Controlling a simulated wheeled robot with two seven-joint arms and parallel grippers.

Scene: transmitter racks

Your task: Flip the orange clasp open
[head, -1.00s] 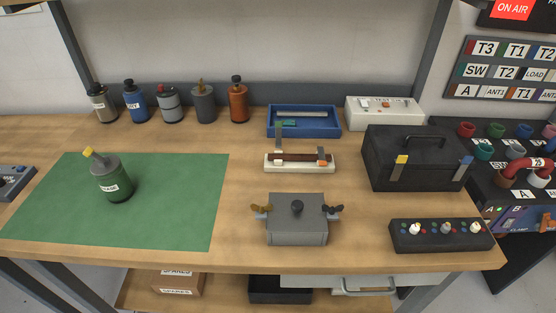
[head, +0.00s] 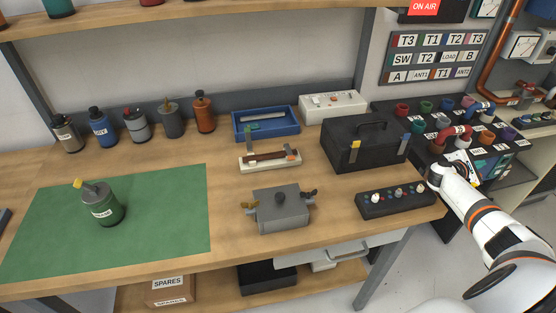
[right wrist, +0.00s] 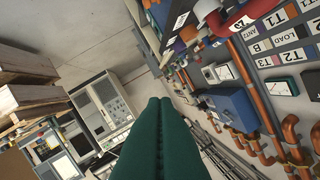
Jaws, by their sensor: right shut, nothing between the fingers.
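The black case (head: 350,146) stands at the right back of the bench with its lid down. Its front carries a yellow-orange clasp (head: 355,147) on the left and a blue clasp (head: 405,141) on the right. The yellow-orange clasp lies upright against the front face. My right arm comes in from the right, and my right gripper (head: 490,168) is beyond the bench's right end, in front of the rack, well away from the case. Its green fingers (right wrist: 165,110) are together and empty in the right wrist view. My left gripper is not in view.
A knob box (head: 396,199) sits in front of the case. A grey box with wing nuts (head: 283,213), a fuse holder (head: 268,162) and a blue tray (head: 266,135) lie to its left. The rack (head: 420,124) with coloured sockets stands to the right.

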